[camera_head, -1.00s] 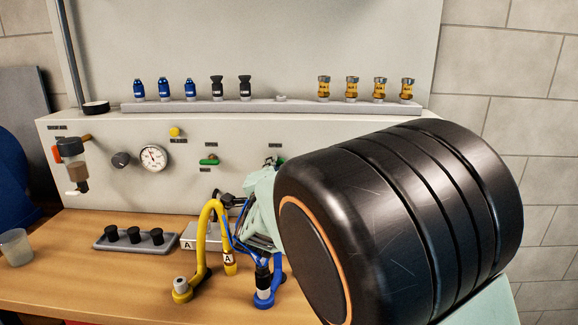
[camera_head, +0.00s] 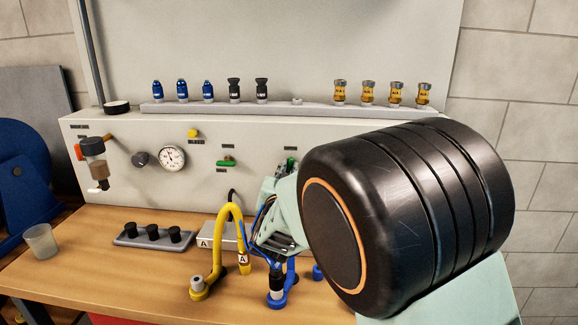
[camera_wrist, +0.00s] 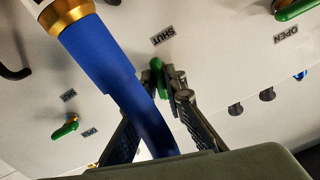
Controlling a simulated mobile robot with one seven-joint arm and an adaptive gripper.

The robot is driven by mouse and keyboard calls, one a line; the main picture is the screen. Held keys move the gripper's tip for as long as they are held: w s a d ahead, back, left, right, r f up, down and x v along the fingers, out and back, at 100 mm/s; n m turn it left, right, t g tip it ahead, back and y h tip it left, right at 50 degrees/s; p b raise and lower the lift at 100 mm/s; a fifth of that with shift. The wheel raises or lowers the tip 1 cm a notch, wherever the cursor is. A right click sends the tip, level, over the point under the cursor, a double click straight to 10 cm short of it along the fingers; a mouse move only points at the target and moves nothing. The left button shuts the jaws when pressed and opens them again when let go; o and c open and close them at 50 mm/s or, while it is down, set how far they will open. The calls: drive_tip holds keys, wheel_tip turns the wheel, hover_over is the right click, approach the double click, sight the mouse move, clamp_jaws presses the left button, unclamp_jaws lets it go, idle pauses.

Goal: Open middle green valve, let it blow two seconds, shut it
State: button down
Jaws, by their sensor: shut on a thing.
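Green valves sit on the pale panel. In the wrist view, my gripper (camera_wrist: 168,84) has its two dark fingers closed together on a green valve handle (camera_wrist: 157,66), the middle of three green handles in that view. This handle stands steeper in the picture than its neighbours. The fingers partly cover it, and a "SHUT" label (camera_wrist: 163,36) is close by. In the head view, my gripper is at the panel (camera_head: 284,172), mostly hidden by my own arm.
Other green handles show at the left (camera_wrist: 65,130) and top right (camera_wrist: 291,9) of the wrist view. A blue hose (camera_wrist: 98,60) with a gold fitting crosses close to the camera. A yellow hose (camera_head: 218,235) and small black-topped rack (camera_head: 122,240) stand on the bench.

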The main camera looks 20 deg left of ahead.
drive_tip(key=shift+n+p, duration=0.4)
drive_tip(key=shift+n, duration=0.7)
drive_tip(key=c, duration=2)
unclamp_jaws()
drive_tip(key=v, duration=1.2)
